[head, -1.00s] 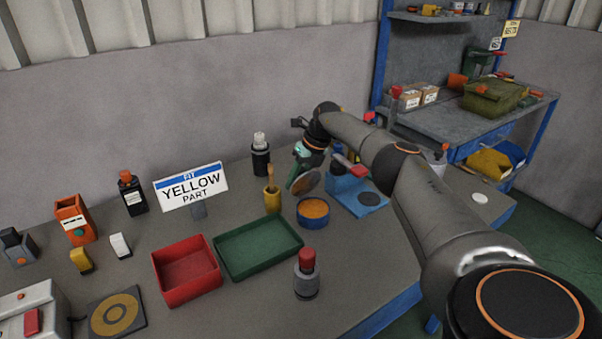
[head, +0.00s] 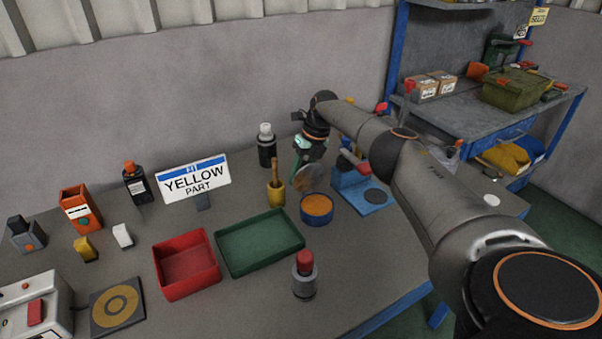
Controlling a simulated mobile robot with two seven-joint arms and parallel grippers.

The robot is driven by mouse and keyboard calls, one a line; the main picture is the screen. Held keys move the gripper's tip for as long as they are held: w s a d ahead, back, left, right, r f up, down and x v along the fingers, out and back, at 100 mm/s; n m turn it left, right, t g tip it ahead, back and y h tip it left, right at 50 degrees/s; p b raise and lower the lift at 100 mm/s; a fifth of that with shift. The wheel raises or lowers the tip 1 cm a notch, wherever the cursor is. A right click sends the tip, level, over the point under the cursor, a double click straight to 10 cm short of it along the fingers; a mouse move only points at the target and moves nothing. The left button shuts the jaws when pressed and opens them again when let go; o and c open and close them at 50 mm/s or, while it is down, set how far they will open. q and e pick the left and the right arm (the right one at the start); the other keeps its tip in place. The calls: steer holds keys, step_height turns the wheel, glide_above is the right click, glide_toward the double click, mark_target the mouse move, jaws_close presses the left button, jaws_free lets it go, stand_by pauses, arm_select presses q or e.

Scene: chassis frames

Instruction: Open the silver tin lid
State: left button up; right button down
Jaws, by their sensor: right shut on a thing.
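The lid (head: 309,178) is a round, greyish disc, tipped up on edge. My right gripper (head: 301,165) is shut on it and holds it just behind the round tin (head: 316,209). The tin has a blue side and stands open on the bench, with an orange-yellow inside showing. I cannot tell whether the lid's lower edge touches the tin or the bench. The fingertips are small and partly hidden by the gripper body. My left gripper is not in view.
A yellow cup (head: 276,196) with a wooden handle stands close left of the tin. A blue stand (head: 374,207) is close right. A green tray (head: 259,246), a red bin (head: 187,268) and a red-capped bottle (head: 304,280) are in front. Bare bench lies right of the bottle.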

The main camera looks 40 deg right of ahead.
steer(key=shift+s+f, duration=0.1)
steer(key=c, duration=0.5)
jaws_free()
steer(key=shift+c, duration=0.2)
steer(key=v, duration=1.2)
steer(key=shift+r, duration=0.3)
steer(key=shift+s, duration=0.1)
